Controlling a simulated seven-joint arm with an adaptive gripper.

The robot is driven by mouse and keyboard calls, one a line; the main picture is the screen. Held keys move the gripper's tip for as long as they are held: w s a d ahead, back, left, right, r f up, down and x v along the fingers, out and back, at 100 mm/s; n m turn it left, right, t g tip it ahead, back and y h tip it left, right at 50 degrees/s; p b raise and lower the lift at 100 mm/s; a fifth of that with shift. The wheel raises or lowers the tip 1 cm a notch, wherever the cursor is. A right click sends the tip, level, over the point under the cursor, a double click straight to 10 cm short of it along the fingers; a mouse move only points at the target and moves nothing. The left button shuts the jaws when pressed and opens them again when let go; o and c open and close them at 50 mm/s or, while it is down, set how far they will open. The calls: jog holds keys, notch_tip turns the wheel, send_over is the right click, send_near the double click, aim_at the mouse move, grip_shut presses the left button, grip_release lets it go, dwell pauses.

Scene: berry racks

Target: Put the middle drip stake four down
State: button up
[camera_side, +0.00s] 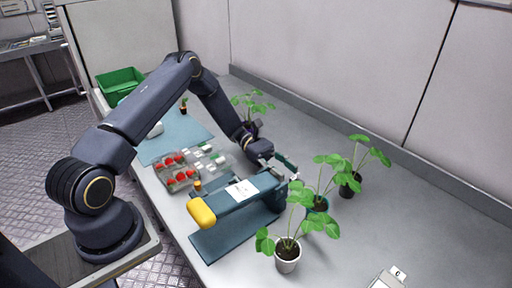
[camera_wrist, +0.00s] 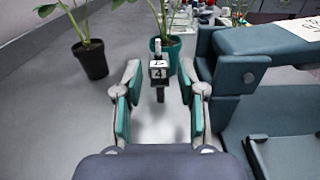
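My gripper (camera_wrist: 159,84) is open in the wrist view, with its two teal fingers apart. A slim dark upright piece with a white-faced block marked with what looks like a 4 (camera_wrist: 158,70) shows between the fingers, with a gap on both sides. It may be a drip stake; I cannot tell whether it is the middle one. A teal pot (camera_wrist: 171,58) with a plant stands just beyond it. In the side view my gripper (camera_side: 286,169) is low, beside the teal stand and left of the teal pot (camera_side: 317,205).
A teal stand (camera_side: 268,184) with a yellow end (camera_side: 202,212) is close to my gripper. A black pot (camera_side: 350,188) and a white pot (camera_side: 288,254) hold plants. A berry tray (camera_side: 181,187) and green crate (camera_side: 119,83) are further left. The bench's right side is mostly clear.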

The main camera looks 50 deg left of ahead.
aim_at(297, 180)
jog(key=d, duration=0.5)
jog(key=shift+f, duration=0.25)
jog(key=shift+w, duration=0.1)
jog(key=c, duration=0.7)
